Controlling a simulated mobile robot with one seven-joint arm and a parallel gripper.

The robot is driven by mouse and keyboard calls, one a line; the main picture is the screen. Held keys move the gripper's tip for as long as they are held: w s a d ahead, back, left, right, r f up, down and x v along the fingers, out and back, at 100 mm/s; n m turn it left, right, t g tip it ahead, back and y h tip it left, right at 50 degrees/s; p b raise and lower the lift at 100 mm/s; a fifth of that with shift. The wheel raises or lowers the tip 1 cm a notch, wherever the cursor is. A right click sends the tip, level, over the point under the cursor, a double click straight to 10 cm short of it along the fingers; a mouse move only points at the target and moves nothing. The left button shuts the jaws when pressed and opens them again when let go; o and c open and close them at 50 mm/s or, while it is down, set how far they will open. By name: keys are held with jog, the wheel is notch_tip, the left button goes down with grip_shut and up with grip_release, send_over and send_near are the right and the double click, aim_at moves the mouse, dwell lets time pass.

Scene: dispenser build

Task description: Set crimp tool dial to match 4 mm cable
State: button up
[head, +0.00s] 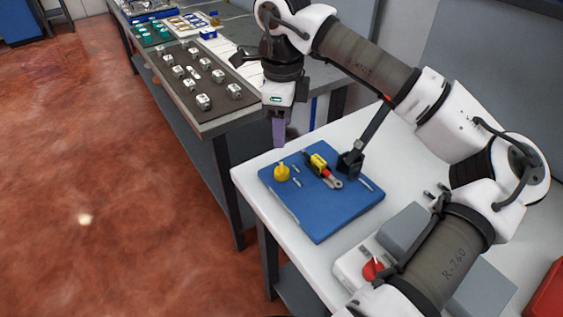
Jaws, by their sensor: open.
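A blue board (318,218) lies on the white table. On it is a yellow tool with red and dark parts and a grey metal end (322,167), which looks like the crimp tool. A round yellow knob-like piece (281,173) is on the board's left part and looks like a dial; any markings are too small to read. No cable can be clearly made out. My gripper (279,142) points down above the board's back left edge, above and apart from the yellow knob. It is open and appears empty.
Small metal pins lie on the board beside the knob. A black stand (350,163) rises at the board's back right. A white box with a red button (373,268) is at the front. A grey bench (215,125) with trays of parts stands behind on the left.

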aim_at(282, 167)
notch_tip(282, 167, down, 12)
jog(key=shift+r+p, duration=0.15)
jog(key=shift+p, duration=0.95)
jog(key=c, duration=1)
